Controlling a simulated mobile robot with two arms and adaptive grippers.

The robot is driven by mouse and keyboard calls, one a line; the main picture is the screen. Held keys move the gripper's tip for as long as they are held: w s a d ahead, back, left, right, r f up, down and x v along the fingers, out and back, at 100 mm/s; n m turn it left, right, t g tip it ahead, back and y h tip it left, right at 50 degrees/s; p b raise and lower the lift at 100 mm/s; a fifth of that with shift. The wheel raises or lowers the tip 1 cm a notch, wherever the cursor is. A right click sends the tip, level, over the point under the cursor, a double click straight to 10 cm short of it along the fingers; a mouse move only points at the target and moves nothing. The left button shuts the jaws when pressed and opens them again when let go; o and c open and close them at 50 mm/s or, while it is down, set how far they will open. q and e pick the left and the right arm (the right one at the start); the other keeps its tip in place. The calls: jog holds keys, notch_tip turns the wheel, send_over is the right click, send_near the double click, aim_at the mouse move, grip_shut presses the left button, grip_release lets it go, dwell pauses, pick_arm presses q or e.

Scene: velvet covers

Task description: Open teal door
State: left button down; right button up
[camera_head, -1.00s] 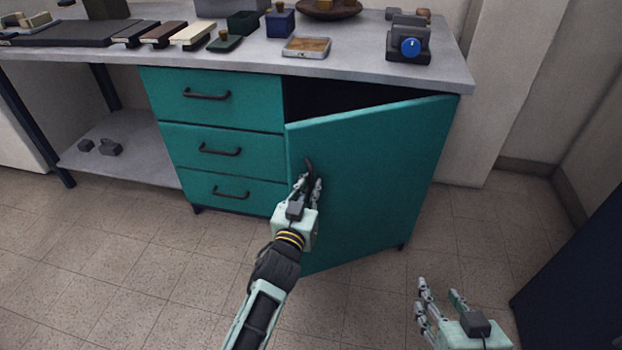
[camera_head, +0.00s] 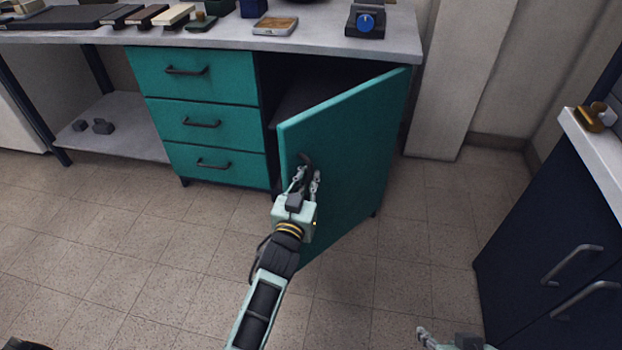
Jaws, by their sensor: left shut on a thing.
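The teal door (camera_head: 348,150) stands partly open at the right of the teal cabinet. It is hinged on its right side and its left edge is swung out toward me. The dark inside of the cabinet (camera_head: 295,85) shows behind it. My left gripper (camera_head: 304,178) is shut on the door's dark handle (camera_head: 305,160), near the door's free edge. The fingers hide much of the handle. My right gripper (camera_head: 425,335) shows only in part at the bottom edge, away from the door, and its fingers are mostly cut off.
Three teal drawers (camera_head: 200,120) sit left of the door, under a grey worktop (camera_head: 330,41) with several small items. A dark blue cabinet (camera_head: 560,235) with metal handles stands at the right. The tiled floor (camera_head: 160,265) in front is clear.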

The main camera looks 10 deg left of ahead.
pick_arm(q)
jog(key=shift+s+a+f, duration=0.15)
jog(key=shift+a+f, duration=0.2)
jog(key=c, duration=2.2)
grip_release()
jog(key=shift+o, duration=0.6)
jog(key=shift+s+a+r, duration=0.15)
jog(key=shift+s+r, duration=0.05)
jog(key=shift+r, duration=0.05)
jog(key=shift+w+d, duration=0.1)
jog(key=shift+d, duration=0.1)
jog(key=s, duration=1.2)
jog(key=shift+a, duration=0.35)
